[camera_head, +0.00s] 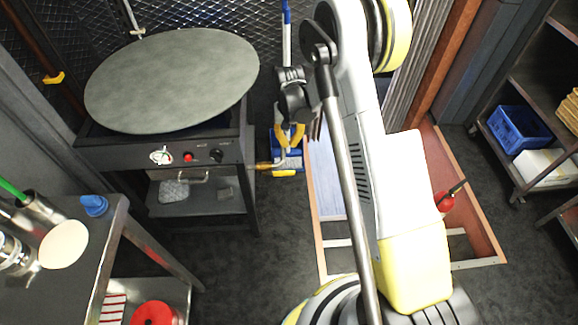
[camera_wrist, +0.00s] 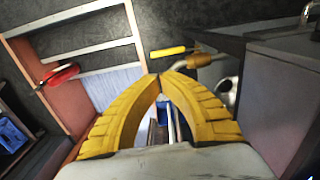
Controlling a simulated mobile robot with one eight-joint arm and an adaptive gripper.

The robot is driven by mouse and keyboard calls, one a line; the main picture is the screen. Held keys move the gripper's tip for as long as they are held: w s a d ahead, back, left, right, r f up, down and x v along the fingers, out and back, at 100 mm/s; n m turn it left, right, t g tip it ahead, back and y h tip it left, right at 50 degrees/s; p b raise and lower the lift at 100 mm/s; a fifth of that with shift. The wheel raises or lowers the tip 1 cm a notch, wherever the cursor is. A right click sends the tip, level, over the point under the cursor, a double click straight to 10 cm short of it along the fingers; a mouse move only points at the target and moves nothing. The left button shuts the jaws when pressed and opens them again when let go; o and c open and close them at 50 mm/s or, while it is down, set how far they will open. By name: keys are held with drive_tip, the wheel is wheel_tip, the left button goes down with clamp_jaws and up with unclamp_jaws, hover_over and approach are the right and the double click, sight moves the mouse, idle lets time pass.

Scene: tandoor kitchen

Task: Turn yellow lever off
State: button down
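A metal table (camera_head: 85,270) stands at the lower left. A blue crate (camera_head: 517,128) is on the right shelf.

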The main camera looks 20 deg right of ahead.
drive_tip(key=shift+f, duration=0.1)
drive_tip(key=b, duration=0.6)
approach(278, 174)
drive_tip(key=d+f, duration=0.5)
drive_tip(key=f, duration=0.3)
drive_tip(key=shift+w+a, duration=0.15)
drive_tip(key=shift+a, duration=0.1)
drive_tip(key=shift+d, duration=0.1)
drive_tip(key=shift+f+y, duration=0.2)
drive_tip(key=shift+y, duration=0.1)
